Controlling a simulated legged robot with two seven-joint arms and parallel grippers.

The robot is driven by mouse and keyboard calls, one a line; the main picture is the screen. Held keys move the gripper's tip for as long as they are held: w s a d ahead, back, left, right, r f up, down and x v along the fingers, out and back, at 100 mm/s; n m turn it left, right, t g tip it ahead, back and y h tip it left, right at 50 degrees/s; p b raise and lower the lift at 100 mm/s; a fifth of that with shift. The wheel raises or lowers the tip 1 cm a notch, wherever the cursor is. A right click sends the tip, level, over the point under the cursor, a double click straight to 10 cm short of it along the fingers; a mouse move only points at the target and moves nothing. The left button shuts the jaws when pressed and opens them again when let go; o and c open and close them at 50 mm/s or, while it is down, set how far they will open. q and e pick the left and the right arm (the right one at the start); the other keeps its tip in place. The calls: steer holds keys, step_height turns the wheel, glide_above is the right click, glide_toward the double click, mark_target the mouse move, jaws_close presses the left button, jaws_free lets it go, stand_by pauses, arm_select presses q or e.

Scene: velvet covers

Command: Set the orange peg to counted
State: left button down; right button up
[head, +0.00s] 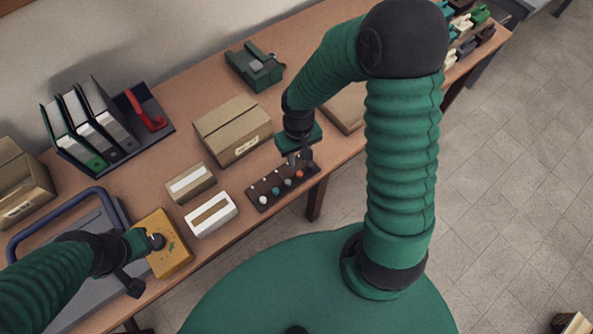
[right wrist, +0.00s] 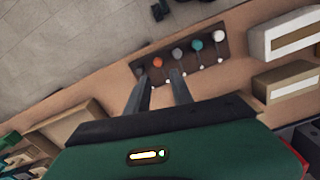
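A dark peg board (head: 258,203) lies near the table's front edge, with a row of several round-headed pegs. The orange peg (head: 299,174) is second from the right end in the head view. In the right wrist view the orange peg (right wrist: 157,62) lines up with its grey, teal and white neighbours, on the side away from the small white dots. My right gripper (head: 302,160) is above the board; in its wrist view the fingers (right wrist: 160,77) are apart with nothing between them, close to the orange peg. My left gripper (head: 152,243) is over a yellow box; its fingers are unclear.
The yellow box (head: 168,259), a white-labelled carton (head: 211,214) and a brown carton (head: 191,183) stand left of the board. A larger cardboard box (head: 233,130) is behind it. A flat cardboard box (head: 345,108) lies right of my right gripper.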

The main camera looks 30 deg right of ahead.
mark_target(299, 173)
steer(key=f, duration=0.6)
steer(key=d+f+b, duration=0.1)
steer(key=f, duration=0.2)
steer(key=shift+f, duration=0.4)
steer(key=shift+a, duration=0.25)
steer(key=shift+s, duration=0.1)
jaws_close()
stand_by(0.4)
